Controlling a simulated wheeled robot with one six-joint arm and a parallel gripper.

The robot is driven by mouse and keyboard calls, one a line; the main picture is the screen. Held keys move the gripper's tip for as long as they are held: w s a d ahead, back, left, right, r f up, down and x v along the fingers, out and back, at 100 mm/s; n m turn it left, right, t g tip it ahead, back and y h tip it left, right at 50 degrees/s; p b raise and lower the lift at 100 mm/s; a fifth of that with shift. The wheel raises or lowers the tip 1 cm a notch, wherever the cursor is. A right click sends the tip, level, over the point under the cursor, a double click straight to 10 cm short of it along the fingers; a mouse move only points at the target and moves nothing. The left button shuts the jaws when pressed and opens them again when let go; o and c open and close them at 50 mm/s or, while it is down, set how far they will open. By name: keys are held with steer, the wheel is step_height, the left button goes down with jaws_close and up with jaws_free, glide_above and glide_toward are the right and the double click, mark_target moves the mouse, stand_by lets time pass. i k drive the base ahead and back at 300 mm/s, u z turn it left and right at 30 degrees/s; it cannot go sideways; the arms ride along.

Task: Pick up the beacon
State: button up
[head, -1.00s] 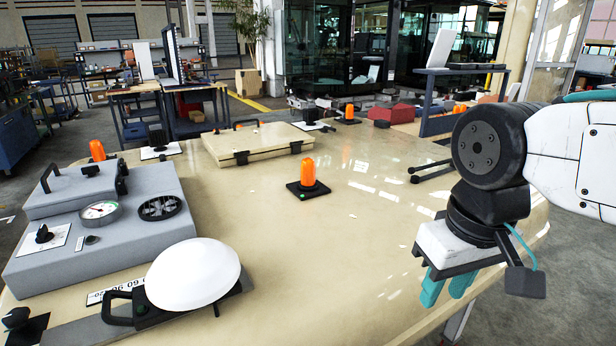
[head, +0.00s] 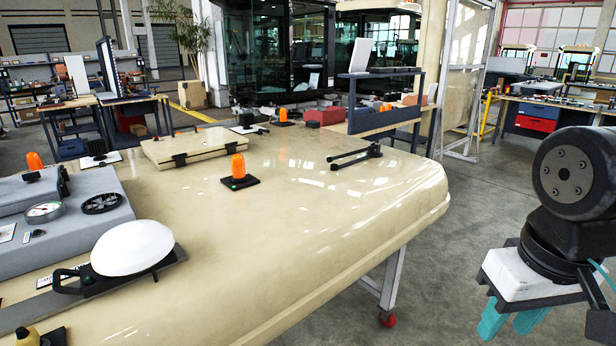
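An orange beacon (head: 239,167) on a flat black base stands upright near the middle of the cream cab roof panel. A second orange beacon (head: 34,161) shows at the left edge behind the grey unit, and a third (head: 283,114) stands at the far side. My gripper (head: 510,322) is at the lower right, beyond the panel's right edge and well apart from the beacons. Its two teal fingers point down with a gap between them, and nothing shows between them.
A cream hatch (head: 185,148) lies behind the middle beacon, and a black bracket (head: 355,156) lies to its right. A white dome (head: 132,246) and a grey unit (head: 70,222) with gauges occupy the left. The panel's right front is bare. A trolley leg (head: 391,285) stands below its edge.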

mark_target(237, 160)
steer(key=u, duration=1.45)
steer(key=k, duration=0.1)
steer(key=z, duration=2.35)
steer(key=i, duration=0.85)
steer(key=u, duration=0.6)
steer(key=i, duration=0.5)
steer(key=u, duration=1.05)
steer(key=i, duration=0.45)
steer(key=u, duration=0.45)
